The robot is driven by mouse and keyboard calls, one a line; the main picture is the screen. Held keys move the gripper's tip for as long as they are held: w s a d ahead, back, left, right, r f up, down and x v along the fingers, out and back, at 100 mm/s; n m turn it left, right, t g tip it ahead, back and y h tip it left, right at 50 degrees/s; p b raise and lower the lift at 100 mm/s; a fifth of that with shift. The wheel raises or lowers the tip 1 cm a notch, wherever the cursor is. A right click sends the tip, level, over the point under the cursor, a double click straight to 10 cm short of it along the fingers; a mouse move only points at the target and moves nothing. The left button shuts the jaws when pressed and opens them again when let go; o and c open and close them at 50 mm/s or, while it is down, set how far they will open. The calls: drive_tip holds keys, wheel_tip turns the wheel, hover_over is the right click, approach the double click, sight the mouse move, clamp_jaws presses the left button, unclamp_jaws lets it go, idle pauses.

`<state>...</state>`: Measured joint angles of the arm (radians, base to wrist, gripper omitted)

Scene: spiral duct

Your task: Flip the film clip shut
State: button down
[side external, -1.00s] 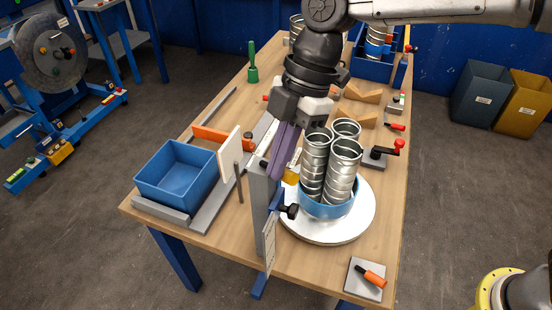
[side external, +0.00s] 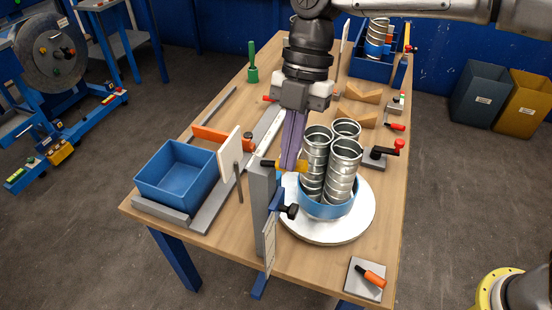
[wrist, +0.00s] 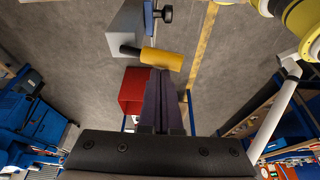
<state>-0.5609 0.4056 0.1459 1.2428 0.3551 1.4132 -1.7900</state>
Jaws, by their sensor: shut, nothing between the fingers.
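The clip appears to be the yellow bar (side external: 293,166) on a black pin at the top of the grey post (side external: 262,205). In the side view it reaches right from the post toward the steel ducts. The wrist view shows the yellow bar (wrist: 162,59) across the fingertips, with the grey post (wrist: 125,38) to its left. My gripper (side external: 289,166) points down with purple fingers shut and empty. Its tips (wrist: 160,74) are right at the yellow bar; I cannot tell whether they touch it.
Several steel spiral ducts (side external: 345,170) stand in a blue ring on a white turntable (side external: 320,232), close right of my fingers. A blue bin (side external: 177,178) and a white panel (side external: 229,153) are at left.

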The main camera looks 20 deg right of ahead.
drive_tip(key=n, duration=0.1)
drive_tip(key=w+d+n, duration=0.1)
drive_tip(key=n, duration=0.1)
drive_tip(key=shift+w+d+g+h, duration=0.1)
drive_tip(key=shift+g+h, duration=0.3)
drive_tip(key=shift+w+d, duration=0.25)
drive_tip(key=shift+w, duration=0.3)
wheel_tip(320, 180, up, 11)
drive_tip(key=shift+r, duration=0.15)
idle(0.8)
